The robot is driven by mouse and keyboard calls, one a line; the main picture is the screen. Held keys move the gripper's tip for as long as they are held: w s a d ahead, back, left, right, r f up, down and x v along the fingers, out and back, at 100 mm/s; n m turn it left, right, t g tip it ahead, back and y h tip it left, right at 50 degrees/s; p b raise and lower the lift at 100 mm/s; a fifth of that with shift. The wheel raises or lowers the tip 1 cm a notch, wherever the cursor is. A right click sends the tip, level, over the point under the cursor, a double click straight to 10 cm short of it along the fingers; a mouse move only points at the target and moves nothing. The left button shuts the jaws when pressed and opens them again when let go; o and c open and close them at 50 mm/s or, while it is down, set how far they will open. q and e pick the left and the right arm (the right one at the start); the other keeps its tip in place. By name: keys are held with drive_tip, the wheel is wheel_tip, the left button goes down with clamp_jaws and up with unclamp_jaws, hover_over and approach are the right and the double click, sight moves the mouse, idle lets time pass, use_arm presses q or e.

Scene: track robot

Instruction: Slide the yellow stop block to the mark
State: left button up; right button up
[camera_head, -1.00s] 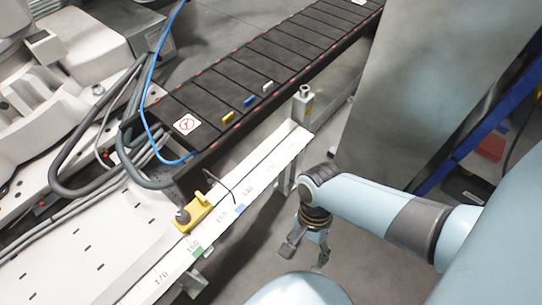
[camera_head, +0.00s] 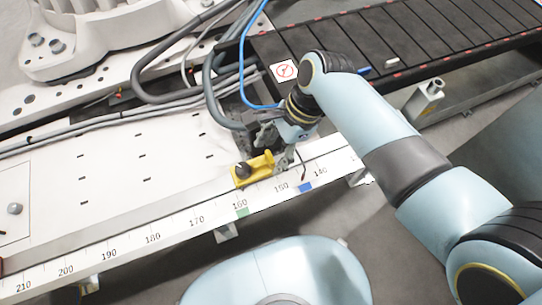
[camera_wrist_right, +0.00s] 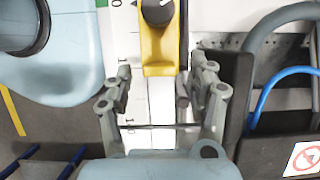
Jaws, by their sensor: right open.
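The yellow stop block (camera_head: 253,169) with a dark knob sits on the white scale rail (camera_head: 200,222). A green mark (camera_head: 242,211) is by 160 and a blue mark (camera_head: 305,187) lies between 150 and 140. My right gripper (camera_head: 278,150) is open at the block's right end in the head view. In the right wrist view, the yellow block (camera_wrist_right: 158,48) lies ahead of my right gripper (camera_wrist_right: 154,92), its near end roughly between the spread fingers. Contact cannot be told. My left gripper is not in view.
A black conveyor (camera_head: 440,35) runs behind, with a blue piece (camera_head: 363,71) and a white piece (camera_head: 391,63) on it. A blue cable (camera_head: 242,80) and grey hoses (camera_head: 140,85) hang close to my right gripper.

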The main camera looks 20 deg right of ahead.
drive_tip(key=shift+a+f, duration=0.25)
drive_tip(key=shift+f, duration=0.45)
clamp_jaws()
